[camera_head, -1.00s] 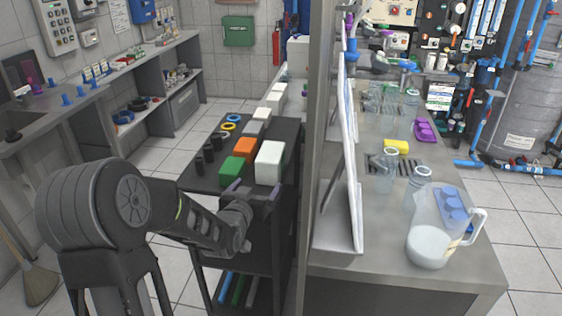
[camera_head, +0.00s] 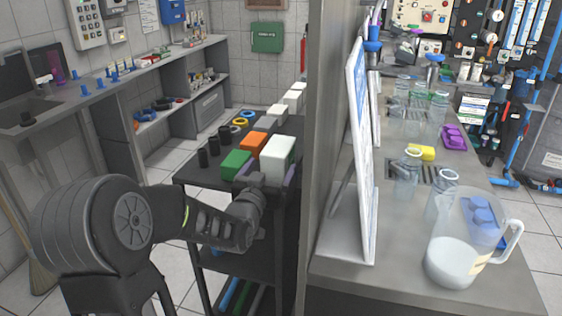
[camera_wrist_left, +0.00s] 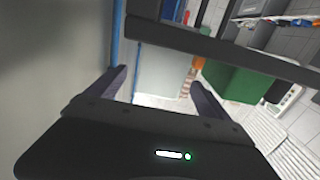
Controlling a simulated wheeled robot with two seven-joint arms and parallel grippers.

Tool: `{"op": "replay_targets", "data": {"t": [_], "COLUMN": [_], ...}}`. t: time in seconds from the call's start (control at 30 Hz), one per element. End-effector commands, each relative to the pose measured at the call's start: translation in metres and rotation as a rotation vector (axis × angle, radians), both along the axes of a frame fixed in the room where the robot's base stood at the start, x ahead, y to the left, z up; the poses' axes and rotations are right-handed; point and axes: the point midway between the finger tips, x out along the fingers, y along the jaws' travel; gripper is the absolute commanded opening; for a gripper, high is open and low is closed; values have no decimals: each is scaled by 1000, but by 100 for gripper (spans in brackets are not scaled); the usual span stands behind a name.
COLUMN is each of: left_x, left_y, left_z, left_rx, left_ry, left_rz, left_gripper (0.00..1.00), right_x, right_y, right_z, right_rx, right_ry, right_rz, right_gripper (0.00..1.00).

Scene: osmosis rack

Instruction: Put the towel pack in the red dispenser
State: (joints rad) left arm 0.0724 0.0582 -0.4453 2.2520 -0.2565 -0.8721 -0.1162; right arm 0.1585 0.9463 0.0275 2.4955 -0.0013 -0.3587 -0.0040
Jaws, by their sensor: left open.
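A white block-shaped pack (camera_head: 278,157), which could be the towel pack, stands upright at the near right corner of the dark cart. My left gripper (camera_head: 267,179) is open at its near side, with a finger toward each side of it. In the left wrist view the white pack (camera_wrist_left: 165,72) shows between and beyond the two fingertips (camera_wrist_left: 160,80); I cannot tell whether they touch it. A dark red box edge (camera_head: 267,3) on the back wall is cut off at the top; I cannot tell if it is the red dispenser. My right gripper is out of view.
A green block (camera_head: 236,164) and an orange block (camera_head: 254,141) stand left of the pack. The cart's dark top (camera_head: 195,176) also holds black cylinders and rings. A grey partition (camera_head: 330,130) rises close on the right. A jug (camera_head: 468,240) stands on the counter beyond it.

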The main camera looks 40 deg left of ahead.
Motion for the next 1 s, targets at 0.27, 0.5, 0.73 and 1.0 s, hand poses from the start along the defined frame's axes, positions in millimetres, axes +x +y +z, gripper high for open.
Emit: {"op": "replay_targets", "data": {"t": [0.27, 0.5, 0.73, 1.0], "left_x": [16, 25, 28, 62], "left_y": [5, 9, 10, 23], "left_z": [0, -1, -1, -3], "left_rx": [2, 0, 1, 1], "left_ry": [3, 1, 1, 3], "left_rz": [-1, 0, 0, -1], "left_gripper": [91, 91, 91, 91], "right_x": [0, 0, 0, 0], "right_y": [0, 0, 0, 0], "right_z": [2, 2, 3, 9], "right_rx": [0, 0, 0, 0], "right_ry": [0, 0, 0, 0], "right_rz": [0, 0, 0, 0], "right_gripper": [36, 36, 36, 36]}}
